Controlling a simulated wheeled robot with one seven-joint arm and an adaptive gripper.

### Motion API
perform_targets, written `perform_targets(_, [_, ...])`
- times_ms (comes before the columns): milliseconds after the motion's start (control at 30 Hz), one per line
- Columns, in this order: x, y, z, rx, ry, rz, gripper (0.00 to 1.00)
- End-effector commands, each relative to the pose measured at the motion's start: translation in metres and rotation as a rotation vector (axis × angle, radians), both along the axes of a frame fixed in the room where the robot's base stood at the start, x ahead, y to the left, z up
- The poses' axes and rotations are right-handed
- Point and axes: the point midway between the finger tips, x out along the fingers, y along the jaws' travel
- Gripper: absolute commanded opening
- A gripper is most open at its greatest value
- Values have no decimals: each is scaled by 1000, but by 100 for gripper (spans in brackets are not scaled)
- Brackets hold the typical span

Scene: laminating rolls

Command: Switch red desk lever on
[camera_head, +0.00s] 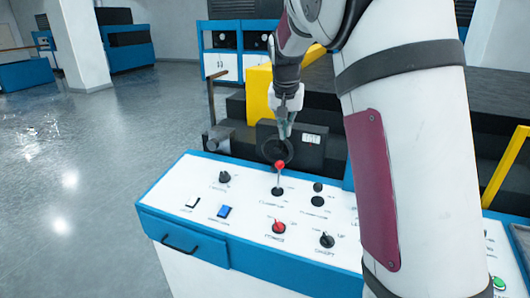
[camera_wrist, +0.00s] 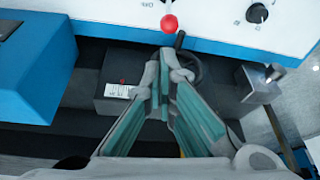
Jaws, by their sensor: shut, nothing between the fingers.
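The red-topped lever (camera_head: 280,165) stands up from the white desk panel, its ball on a thin metal shaft above a black base. Its red ball (camera_wrist: 169,23) also shows at the top of the wrist view. My gripper (camera_head: 284,132) is shut and empty, pointing down just above and behind the ball. In the wrist view my gripper's fingertips (camera_wrist: 166,58) are together just below the ball in the picture. A small gap shows between them and the ball. My arm covers part of the panel's right side.
The blue-edged desk (camera_head: 150,198) carries black knobs (camera_head: 225,177), a red knob (camera_head: 278,227) and a blue button (camera_head: 224,211) near the lever. A dark machine with a round wheel (camera_head: 274,150) stands close behind the desk. Open floor (camera_head: 90,170) lies to the left.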

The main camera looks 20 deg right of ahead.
Motion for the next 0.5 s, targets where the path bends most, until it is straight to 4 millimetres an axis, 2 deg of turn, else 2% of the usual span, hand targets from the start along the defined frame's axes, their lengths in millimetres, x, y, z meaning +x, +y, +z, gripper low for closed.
perform_targets(33, [9, -4, -8, -8, 5, -10, 0])
perform_targets(167, [19, -9, -15, -19, 6, -25, 0])
perform_targets(500, [21, -11, -17, -22, 7, -30, 0])
